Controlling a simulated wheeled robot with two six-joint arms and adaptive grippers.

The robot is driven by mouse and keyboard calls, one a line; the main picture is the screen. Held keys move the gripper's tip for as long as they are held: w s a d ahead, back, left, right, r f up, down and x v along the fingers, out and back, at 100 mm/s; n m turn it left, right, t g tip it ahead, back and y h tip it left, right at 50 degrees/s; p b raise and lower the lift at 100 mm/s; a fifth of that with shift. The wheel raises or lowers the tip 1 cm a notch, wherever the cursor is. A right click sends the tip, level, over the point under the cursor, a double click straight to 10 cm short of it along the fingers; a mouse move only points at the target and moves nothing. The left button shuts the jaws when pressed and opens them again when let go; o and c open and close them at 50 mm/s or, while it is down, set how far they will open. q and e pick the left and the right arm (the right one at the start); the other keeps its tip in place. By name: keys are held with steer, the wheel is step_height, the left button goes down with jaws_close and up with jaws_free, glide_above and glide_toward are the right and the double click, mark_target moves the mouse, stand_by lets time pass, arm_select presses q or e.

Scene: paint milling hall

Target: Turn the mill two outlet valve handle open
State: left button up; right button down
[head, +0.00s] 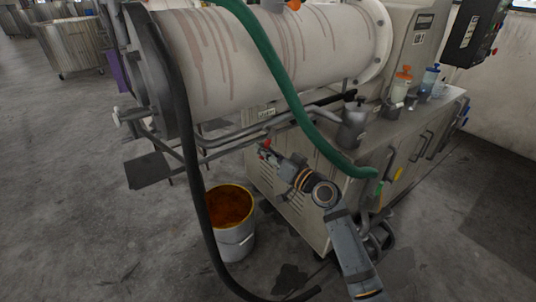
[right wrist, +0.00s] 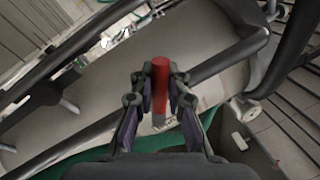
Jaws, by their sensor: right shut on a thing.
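The mill (head: 255,60) is a large pale horizontal cylinder with reddish drips, in the upper middle of the head view. The red valve handle (head: 264,147) shows as a small red piece below it, by the grey pipes. My right gripper (head: 271,155) reaches it from the lower right. In the right wrist view the red handle (right wrist: 160,82) stands between the two fingers of my right gripper (right wrist: 161,97), which is shut on it. The valve body is mostly hidden, so I cannot tell how far the handle is turned. My left gripper is not in view.
A green hose (head: 283,80) arches over the mill and down beside my right arm. A black hose (head: 190,160) hangs at the left. A bucket of orange paint (head: 236,240) stands below. A cabinet (head: 400,150) with bottles is at the right.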

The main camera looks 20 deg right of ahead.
steer(key=shift+s+a+r+m+t+p, duration=0.15)
steer(key=shift+a+m, duration=0.1)
steer(key=shift+m, duration=0.3)
steer(key=shift+s+a+f+m+t+p, duration=0.1)
steer(key=shift+a+m+t+p, duration=0.1)
steer(key=shift+m, duration=0.35)
steer(key=shift+s+a+r+m+p, duration=0.15)
steer(key=shift+r+m+p, duration=0.1)
steer(key=shift+m, duration=0.25)
steer(key=shift+w+a+r+m+p, duration=0.1)
steer(key=shift+a+r+m, duration=0.1)
steer(key=shift+m, duration=0.3)
arm_select(q)
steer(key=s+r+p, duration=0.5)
steer(key=p, duration=0.1)
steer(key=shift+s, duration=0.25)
arm_select(e)
steer(key=shift+s+a+r+m+t+h, duration=0.1)
steer(key=shift+a+r+m+t+h, duration=0.4)
steer(key=shift+m, duration=1.15)
steer(key=shift+s+d+r+m+t+h, duration=0.25)
steer(key=shift+r+m, duration=0.5)
steer(key=shift+m, duration=0.95)
steer(key=shift+w+a+r+m+t+h, duration=0.15)
steer(key=shift+a+r+m+h, duration=0.4)
steer(key=shift+m, duration=1.1)
steer(key=shift+d+r, duration=0.1)
steer(key=shift+d, duration=0.05)
